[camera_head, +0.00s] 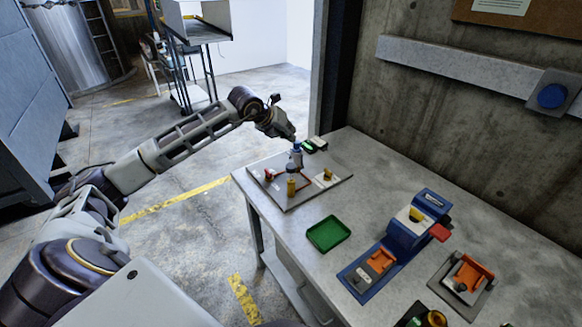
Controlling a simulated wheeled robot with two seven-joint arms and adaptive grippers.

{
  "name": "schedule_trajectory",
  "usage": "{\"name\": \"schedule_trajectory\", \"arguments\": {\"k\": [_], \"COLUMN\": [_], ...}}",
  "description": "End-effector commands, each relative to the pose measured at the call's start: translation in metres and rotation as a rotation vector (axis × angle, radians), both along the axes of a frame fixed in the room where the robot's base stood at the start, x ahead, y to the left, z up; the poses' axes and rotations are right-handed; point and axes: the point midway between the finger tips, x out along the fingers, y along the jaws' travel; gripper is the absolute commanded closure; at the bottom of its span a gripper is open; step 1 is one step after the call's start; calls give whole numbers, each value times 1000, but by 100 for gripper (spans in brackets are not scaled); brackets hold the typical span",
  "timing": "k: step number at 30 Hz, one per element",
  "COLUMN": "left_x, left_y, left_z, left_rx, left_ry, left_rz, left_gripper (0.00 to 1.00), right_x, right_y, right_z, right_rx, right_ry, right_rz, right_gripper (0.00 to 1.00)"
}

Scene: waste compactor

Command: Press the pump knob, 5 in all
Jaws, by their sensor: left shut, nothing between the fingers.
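A pump unit stands on a grey plate (337,181) at the far left of the table. Its blue knob (297,146) tops a pale upright body (297,159). A yellow cylinder with a dark top (291,187) and red pipework are on the same plate. My left gripper (291,138) comes in from the left and is shut and empty, its tips right above the blue knob. I cannot tell whether the tips touch the knob. My right gripper is not in view.
A green tray (328,234) lies in front of the plate. A blue device (407,229) with a red part and an orange-clamped fixture (463,283) stand to the right. A blue round button (552,96) is on the wall.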

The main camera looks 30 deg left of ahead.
Motion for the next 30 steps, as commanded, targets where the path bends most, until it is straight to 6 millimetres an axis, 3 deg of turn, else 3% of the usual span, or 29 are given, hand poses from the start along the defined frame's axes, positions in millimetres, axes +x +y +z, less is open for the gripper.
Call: {"name": "schedule_trajectory", "arguments": {"k": [12,30], "left_x": [-1,-1], "left_y": [3,3], "left_z": [-1,-5], "left_rx": [-120,-128], "left_ry": [33,35], "left_rz": [136,144], "left_gripper": [100,100], "right_x": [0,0], "right_y": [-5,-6], "right_z": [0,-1], "right_rx": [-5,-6], "right_ry": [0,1], "right_rz": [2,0], "right_gripper": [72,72]}}
